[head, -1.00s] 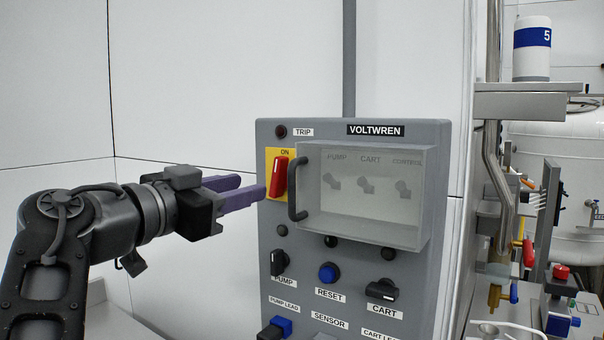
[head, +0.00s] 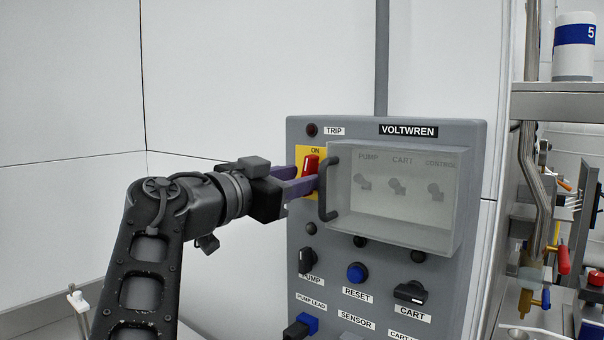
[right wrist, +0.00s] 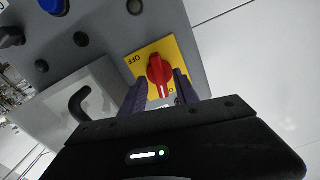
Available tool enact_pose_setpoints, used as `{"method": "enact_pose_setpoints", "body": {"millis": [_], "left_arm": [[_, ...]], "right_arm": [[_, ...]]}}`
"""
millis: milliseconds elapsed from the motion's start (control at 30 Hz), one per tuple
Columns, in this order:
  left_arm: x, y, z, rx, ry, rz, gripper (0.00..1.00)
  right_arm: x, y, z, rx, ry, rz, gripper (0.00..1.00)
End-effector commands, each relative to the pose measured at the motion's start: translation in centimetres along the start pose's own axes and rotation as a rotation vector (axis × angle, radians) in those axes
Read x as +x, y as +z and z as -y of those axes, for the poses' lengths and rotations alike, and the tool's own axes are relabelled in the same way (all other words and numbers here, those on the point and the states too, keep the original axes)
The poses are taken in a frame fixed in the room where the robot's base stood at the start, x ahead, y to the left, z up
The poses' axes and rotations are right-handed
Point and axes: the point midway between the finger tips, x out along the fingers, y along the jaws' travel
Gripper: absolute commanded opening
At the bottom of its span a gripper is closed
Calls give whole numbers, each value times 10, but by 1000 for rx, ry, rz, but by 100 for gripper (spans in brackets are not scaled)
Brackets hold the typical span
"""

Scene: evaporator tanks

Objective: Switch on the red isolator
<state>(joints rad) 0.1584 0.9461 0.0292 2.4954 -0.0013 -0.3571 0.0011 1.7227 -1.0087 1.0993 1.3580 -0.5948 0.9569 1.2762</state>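The red isolator (head: 311,164) is a red rotary handle on a yellow plate at the upper left of the grey VOLTWREN panel (head: 470,200). "ON" shows above it in the head view. In the right wrist view the red isolator (right wrist: 158,72) stands with its white line lengthwise along the handle, and "OFF" shows on the plate (right wrist: 138,66). My right gripper (head: 306,177) has its purple fingers apart at the handle. In the right wrist view its fingers (right wrist: 159,90) lie on either side of the handle; contact cannot be told. My left gripper is not in view.
A clear cover (head: 395,190) with a dark handle (head: 328,190) stands out close right of the isolator. Below are the PUMP knob (head: 307,260), blue RESET button (head: 357,272) and CART knob (head: 410,292). Pipes and a shelf (head: 560,103) stand at right. White wall is left.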

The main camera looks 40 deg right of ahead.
Motion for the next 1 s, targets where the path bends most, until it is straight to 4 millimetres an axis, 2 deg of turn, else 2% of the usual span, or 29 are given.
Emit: {"method": "enact_pose_setpoints", "body": {"millis": [133,433,867,1000], "left_arm": [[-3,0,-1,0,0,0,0],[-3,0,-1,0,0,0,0],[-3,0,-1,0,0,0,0],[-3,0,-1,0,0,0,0]], "right_arm": [[14,0,0,0,1,1,36],[16,0,0,1,0,1,36],[16,0,0,1,0,0,1],[16,0,0,1,0,0,0]]}}
